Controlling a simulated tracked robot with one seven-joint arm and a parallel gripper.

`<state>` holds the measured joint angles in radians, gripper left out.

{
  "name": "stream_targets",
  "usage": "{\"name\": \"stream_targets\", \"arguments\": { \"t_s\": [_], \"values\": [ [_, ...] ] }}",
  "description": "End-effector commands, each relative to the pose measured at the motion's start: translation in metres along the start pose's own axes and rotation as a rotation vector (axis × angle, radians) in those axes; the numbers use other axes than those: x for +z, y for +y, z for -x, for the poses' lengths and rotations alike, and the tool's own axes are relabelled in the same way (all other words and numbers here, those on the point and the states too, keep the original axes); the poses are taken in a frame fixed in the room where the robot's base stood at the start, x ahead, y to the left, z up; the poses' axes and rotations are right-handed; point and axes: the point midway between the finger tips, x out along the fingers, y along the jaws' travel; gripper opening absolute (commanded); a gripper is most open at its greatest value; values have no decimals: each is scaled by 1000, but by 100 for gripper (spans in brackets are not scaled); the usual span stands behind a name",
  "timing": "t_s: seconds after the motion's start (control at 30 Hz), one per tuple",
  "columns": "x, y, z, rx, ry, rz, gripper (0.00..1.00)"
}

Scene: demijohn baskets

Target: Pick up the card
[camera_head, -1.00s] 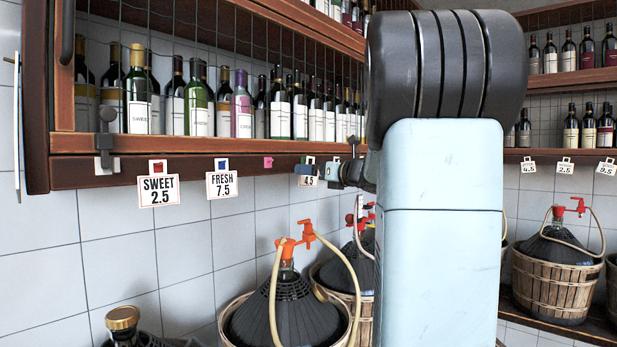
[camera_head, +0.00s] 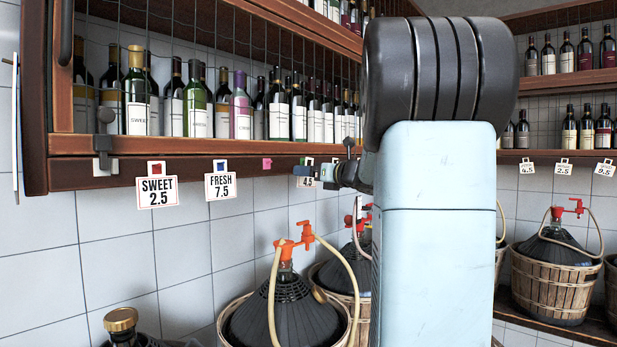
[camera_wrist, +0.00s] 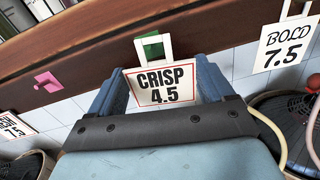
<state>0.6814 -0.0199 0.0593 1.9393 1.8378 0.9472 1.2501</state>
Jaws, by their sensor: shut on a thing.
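The white card (camera_wrist: 160,83) with a red border reads CRISP 4.5. It hangs from a white clip with a green square (camera_wrist: 152,45) at the wooden shelf's edge in the wrist view. My gripper (camera_wrist: 162,88) has its blue fingers at the card's left and right edges, shut on it. In the head view, my gripper (camera_head: 318,172) is at the shelf's lower edge, and only part of the card (camera_head: 304,182) shows beside it. My arm hides the area to the right.
Other price cards hang along the shelf: SWEET 2.5 (camera_head: 158,191), FRESH 7.5 (camera_head: 221,186) and BOLD 7.5 (camera_wrist: 284,45). Bottles stand behind wire mesh above. Demijohns in baskets (camera_head: 285,310) stand below.

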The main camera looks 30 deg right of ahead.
Motion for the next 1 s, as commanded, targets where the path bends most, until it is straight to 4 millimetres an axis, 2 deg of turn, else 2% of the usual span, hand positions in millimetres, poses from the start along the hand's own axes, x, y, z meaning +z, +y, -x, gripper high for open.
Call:
{"name": "stream_targets", "arguments": {
  "t_s": [0.23, 0.63, 0.87, 1.0],
  "values": [
    [10, 0, 9, 0, 0, 2, 49],
    [70, 8, 8, 1, -1, 3, 49],
    [70, 4, 45, -2, 1, 0, 49],
    [71, 3, 73, -2, 0, 0, 49]
  ]
}}
